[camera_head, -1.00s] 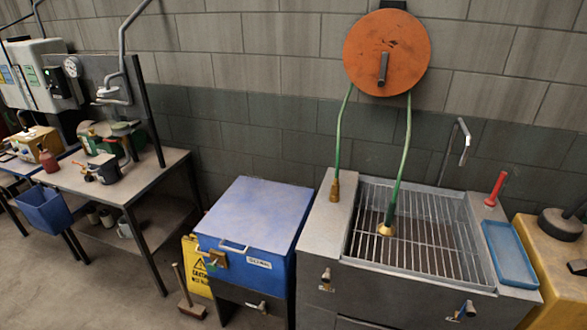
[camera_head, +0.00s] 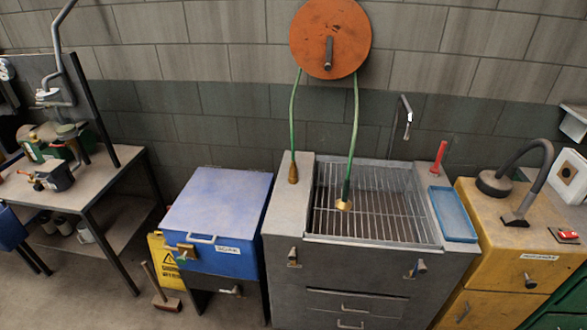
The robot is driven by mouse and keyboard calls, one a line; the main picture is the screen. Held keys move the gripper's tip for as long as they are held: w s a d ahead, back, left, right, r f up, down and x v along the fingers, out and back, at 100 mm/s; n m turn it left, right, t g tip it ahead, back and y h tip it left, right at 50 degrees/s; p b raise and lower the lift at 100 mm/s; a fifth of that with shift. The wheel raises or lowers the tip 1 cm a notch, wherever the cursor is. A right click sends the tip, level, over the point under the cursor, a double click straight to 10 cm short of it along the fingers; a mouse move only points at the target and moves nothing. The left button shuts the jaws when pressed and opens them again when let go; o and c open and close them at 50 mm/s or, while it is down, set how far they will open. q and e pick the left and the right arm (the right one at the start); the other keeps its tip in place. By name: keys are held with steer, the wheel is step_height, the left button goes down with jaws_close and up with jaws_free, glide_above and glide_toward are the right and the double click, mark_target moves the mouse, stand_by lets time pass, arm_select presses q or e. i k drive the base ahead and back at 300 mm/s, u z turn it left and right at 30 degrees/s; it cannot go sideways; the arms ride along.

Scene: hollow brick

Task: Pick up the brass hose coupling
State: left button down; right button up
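Two green hoses hang from the orange reel (camera_head: 330,40) on the wall, each with a brass-coloured end. The right hose ends in a wider, flared brass fitting (camera_head: 343,205) on or just above the sink's wire grate (camera_head: 385,215). I cannot tell which of the two is called the coupling. Neither of my grippers shows in this view.
A blue lidded chest (camera_head: 218,205) stands left of the sink. A blue tray (camera_head: 453,213) and a red-handled tool (camera_head: 438,157) are on the sink's right ledge. A yellow cabinet (camera_head: 490,240) is at right.

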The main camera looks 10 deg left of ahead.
mark_target(292, 167)
steer(key=u, duration=1.95)
steer(key=i, duration=2.55)
steer(key=z, duration=4.05)
